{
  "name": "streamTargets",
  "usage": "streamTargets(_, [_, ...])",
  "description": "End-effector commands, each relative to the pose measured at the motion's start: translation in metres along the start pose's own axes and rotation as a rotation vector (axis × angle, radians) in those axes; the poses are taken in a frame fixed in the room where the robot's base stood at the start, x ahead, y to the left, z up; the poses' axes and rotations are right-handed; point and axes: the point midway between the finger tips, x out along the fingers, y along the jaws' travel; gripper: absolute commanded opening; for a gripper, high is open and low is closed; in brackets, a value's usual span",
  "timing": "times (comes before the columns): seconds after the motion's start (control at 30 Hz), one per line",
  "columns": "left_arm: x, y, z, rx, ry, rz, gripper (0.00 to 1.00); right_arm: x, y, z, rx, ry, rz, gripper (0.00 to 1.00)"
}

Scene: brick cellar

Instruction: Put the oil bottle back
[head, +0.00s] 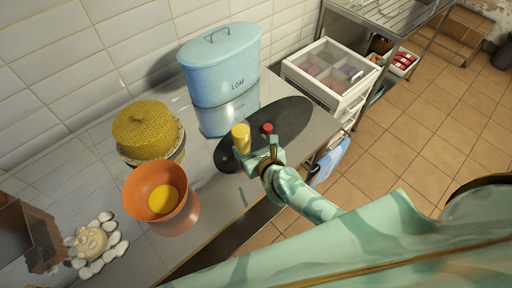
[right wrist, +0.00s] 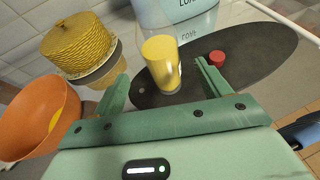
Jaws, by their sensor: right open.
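A yellow, partly clear cylinder (head: 241,138), which may be the oil bottle, stands upright on a dark oval board (head: 290,118). It also shows in the right wrist view (right wrist: 162,62), just beyond and between my fingertips. My right gripper (head: 261,155) is open and empty, close to the cylinder on its near side. In the right wrist view, its two fingers (right wrist: 165,90) are spread with a clear gap. A small red cap-like piece (right wrist: 217,58) sits on the board right of the cylinder; I cannot tell what it belongs to. My left gripper is not in view.
A blue loaf bin (head: 220,65) stands behind the board against the tiled wall. A yellow woven dome (head: 148,130) and an orange bowl (head: 160,215) stand to the left. A white compartment case (head: 330,72) is at the right. The board's right part is bare.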

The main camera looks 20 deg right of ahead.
Motion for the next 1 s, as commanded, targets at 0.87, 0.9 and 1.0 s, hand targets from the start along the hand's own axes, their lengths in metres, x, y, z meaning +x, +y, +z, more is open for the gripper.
streamTargets(0.87, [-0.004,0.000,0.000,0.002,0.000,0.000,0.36,-0.034,0.000,0.000,0.000,0.000,0.000,0.76])
streamTargets(0.9, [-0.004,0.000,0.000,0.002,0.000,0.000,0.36,-0.034,0.000,0.000,0.000,0.000,0.000,0.76])
streamTargets(1.0, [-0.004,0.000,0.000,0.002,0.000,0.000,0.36,-0.034,0.000,0.000,0.000,0.000,0.000,0.76])
